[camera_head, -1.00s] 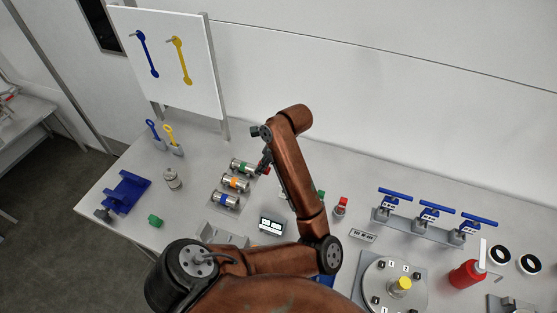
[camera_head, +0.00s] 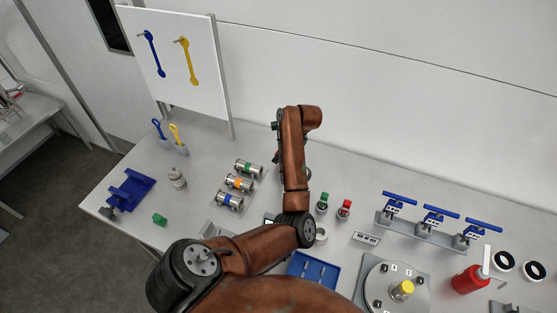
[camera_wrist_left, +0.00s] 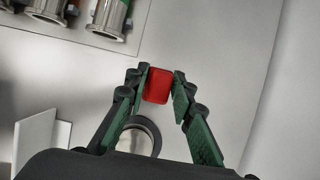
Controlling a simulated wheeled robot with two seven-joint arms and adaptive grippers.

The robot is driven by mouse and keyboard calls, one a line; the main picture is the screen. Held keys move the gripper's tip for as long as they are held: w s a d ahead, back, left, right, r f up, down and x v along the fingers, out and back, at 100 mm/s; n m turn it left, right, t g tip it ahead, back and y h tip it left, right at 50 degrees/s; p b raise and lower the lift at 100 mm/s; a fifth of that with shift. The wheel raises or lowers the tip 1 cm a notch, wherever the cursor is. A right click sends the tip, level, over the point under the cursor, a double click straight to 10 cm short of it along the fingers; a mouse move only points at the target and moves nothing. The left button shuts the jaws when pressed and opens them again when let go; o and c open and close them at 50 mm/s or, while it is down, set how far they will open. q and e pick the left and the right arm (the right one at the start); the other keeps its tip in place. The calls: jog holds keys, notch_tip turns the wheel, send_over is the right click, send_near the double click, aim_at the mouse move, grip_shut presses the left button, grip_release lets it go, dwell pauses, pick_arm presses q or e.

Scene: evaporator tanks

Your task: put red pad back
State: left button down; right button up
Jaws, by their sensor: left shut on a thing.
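The red pad (camera_wrist_left: 158,87) is a small red block with rounded edges. In the left wrist view it sits between the fingertips of my left gripper (camera_wrist_left: 160,78), which is shut on it. In the head view my copper-coloured left arm hides the pad and most of the left gripper. My right gripper is not in view.
Steel cylinders with green, orange and blue bands (camera_head: 239,183) lie left of my arm. Small green-topped (camera_head: 322,204) and red-topped (camera_head: 344,210) pieces stand to its right. A blue tray (camera_head: 313,270) is near the front. A white board (camera_head: 180,65) stands behind.

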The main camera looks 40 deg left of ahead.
pick_arm(q)
notch_tip(320, 180, down, 3)
jog(key=shift+f, duration=0.1)
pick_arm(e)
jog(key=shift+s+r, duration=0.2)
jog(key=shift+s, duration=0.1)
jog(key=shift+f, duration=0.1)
pick_arm(q)
jog(key=c, duration=2.1)
grip_release()
jog(key=shift+f, duration=0.1)
jog(key=o, duration=0.4)
jog(key=shift+o, duration=0.2)
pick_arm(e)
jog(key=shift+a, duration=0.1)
